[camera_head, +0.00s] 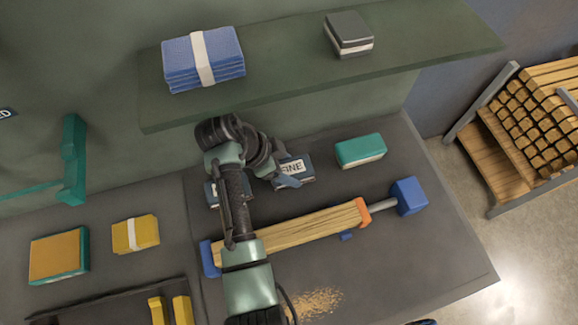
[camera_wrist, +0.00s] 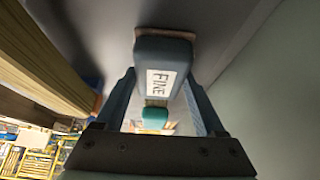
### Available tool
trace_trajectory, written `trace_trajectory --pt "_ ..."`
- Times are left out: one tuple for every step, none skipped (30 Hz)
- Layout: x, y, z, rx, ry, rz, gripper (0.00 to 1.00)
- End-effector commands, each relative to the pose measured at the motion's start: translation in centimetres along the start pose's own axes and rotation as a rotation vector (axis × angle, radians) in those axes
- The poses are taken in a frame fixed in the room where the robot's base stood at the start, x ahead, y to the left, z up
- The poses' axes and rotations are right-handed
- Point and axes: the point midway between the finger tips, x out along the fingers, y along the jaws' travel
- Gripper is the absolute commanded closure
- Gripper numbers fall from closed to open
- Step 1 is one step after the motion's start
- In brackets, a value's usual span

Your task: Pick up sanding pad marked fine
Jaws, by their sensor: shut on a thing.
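The sanding pad marked FINE (camera_head: 296,169) is a dark blue-grey block with a white label, at the back of the workbench in the head view. In the wrist view the same pad (camera_wrist: 163,70) sits between the two fingers, its FINE label facing the camera. My gripper (camera_head: 290,178) is shut on it; it also shows in the wrist view (camera_wrist: 165,95). My arm hides part of the bench left of the pad. I cannot tell whether the pad touches the bench.
A teal block (camera_head: 360,150) lies right of the pad. A clamped wooden piece (camera_head: 300,229) lies in front, with a blue end block (camera_head: 409,196). A shelf (camera_head: 290,75) above holds blue cloths (camera_head: 180,62) and a grey block (camera_head: 349,33). Another dark block (camera_head: 211,194) is partly behind my arm.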

Motion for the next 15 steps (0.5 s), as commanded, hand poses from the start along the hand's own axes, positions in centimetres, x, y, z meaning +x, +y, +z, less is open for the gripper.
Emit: trace_trajectory --pt "-0.4 0.0 -0.2 0.001 0.0 -0.001 0.88" --pt "-0.6 -0.1 -0.3 0.001 0.001 -0.002 0.88" --pt "-0.7 -0.1 -0.4 0.002 0.001 -0.003 0.88" --pt "-0.9 -0.1 -0.6 0.002 0.001 -0.003 0.88" --pt "-1.3 -0.1 -0.8 0.003 0.001 -0.004 0.88" --pt "-1.8 -0.1 -1.1 0.004 0.001 -0.004 0.88" --pt "-1.5 0.1 -0.9 0.008 0.001 -0.014 0.88" --pt "-1.4 0.2 -0.8 0.016 0.001 -0.027 0.88" --pt "-1.4 0.4 -0.8 0.029 0.001 -0.05 0.88" --pt "-1.3 0.5 -0.8 0.039 0.001 -0.068 0.88" --pt "-1.3 0.6 -0.8 0.049 0.001 -0.086 0.88" --pt "-1.2 0.8 -0.7 0.064 0.001 -0.113 0.88" --pt "-1.2 0.8 -0.7 0.077 0.0 -0.135 0.88" --pt "-1.2 1.0 -0.7 0.09 0.0 -0.155 0.88" --pt "-1.2 1.1 -0.7 0.105 0.001 -0.183 0.88"
